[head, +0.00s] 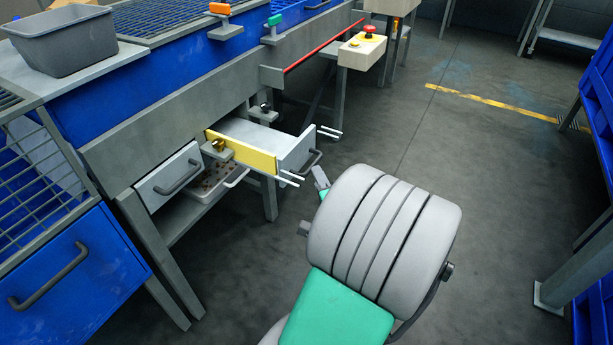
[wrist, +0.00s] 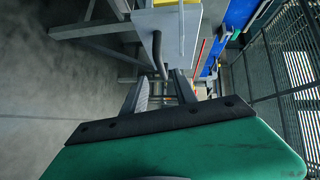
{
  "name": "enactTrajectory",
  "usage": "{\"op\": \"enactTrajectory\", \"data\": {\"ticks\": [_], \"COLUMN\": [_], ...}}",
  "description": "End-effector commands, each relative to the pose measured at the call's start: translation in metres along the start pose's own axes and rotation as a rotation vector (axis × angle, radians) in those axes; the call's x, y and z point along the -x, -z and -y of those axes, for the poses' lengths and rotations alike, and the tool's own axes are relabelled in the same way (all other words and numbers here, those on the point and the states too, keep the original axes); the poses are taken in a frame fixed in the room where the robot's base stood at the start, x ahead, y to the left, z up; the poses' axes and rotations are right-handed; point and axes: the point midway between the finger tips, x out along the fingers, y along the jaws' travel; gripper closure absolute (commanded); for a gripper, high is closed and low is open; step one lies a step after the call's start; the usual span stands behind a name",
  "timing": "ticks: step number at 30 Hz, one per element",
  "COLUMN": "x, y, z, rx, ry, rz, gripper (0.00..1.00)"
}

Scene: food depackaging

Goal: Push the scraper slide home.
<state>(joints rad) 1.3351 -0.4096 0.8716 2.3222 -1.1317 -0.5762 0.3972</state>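The scraper slide (head: 242,151), a grey drawer-like slide with a yellow side, stands pulled out of the machine's grey frame. Its front panel (head: 296,152) carries a dark handle (head: 314,159), and pale rods stick out beside it. In the wrist view the pale front panel (wrist: 172,22) and the dark handle (wrist: 159,56) lie ahead of the fingers. My gripper (head: 319,174) is just in front of the handle, to its lower right in the head view, largely hidden by my arm. In the wrist view my gripper (wrist: 160,88) has its two fingers apart, with nothing visible held. Contact with the handle cannot be told.
A grey bin (head: 62,42) stands on the machine. A red stop button (head: 370,30) sits behind. Blue racks stand at the right edge. The floor between is clear.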

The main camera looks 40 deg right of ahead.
Motion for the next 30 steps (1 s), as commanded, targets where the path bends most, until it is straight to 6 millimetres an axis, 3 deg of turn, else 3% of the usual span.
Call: {"op": "enactTrajectory", "data": {"ticks": [6,12,20,30], "x": [-0.042,-0.067,-0.070,-0.070], "y": [-0.005,-0.004,-0.003,-0.003], "z": [0.002,0.002,0.003,0.003], "rx": [0.007,0.007,0.006,0.007], "ry": [0.001,0.000,0.000,-0.001], "rz": [0.014,0.009,0.007,0.007], "gripper": [0.66,0.66,0.66,0.93]}}
